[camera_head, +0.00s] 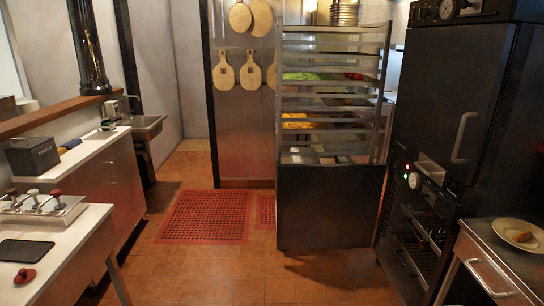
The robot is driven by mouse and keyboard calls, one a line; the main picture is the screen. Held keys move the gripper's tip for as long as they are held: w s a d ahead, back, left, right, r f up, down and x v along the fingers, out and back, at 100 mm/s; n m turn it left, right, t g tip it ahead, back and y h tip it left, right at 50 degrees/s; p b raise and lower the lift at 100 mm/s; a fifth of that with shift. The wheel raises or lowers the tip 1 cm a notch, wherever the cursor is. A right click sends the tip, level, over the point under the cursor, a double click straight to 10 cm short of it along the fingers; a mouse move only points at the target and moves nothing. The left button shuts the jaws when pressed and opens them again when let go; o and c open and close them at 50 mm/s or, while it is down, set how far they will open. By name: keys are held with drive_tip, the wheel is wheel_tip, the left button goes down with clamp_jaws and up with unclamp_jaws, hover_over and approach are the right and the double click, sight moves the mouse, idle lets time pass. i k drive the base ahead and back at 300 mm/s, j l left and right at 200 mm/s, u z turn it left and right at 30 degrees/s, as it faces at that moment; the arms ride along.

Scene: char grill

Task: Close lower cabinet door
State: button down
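A tall black oven-like cabinet (455,90) stands at the right, with a long vertical handle (465,137) on its upper door. Below it is a lower dark section (425,235) with a round gauge and small lights above it and shelf-like or bar-like parts. A flat dark panel (330,205) stands left of this section, in front of the base of a tall rack. I cannot tell whether this panel is a swung-open door or part of the rack. My gripper is not in view.
The tall rack (334,32) holds trays of food. A counter with a plate (518,233) stands at the front right. White counters (75,160) line the left. Red mats (205,215) lie on the tiled floor. The middle floor (215,268) is clear.

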sight(320, 206)
drive_tip(key=i+l+u, duration=0.1)
drive_tip(key=i, duration=1.3)
drive_tip(key=i+l+u, duration=0.35)
drive_tip(key=i, duration=0.25)
drive_tip(key=i+l+u, duration=0.7)
drive_tip(key=i+l, duration=0.25)
drive_tip(key=l, duration=0.15)
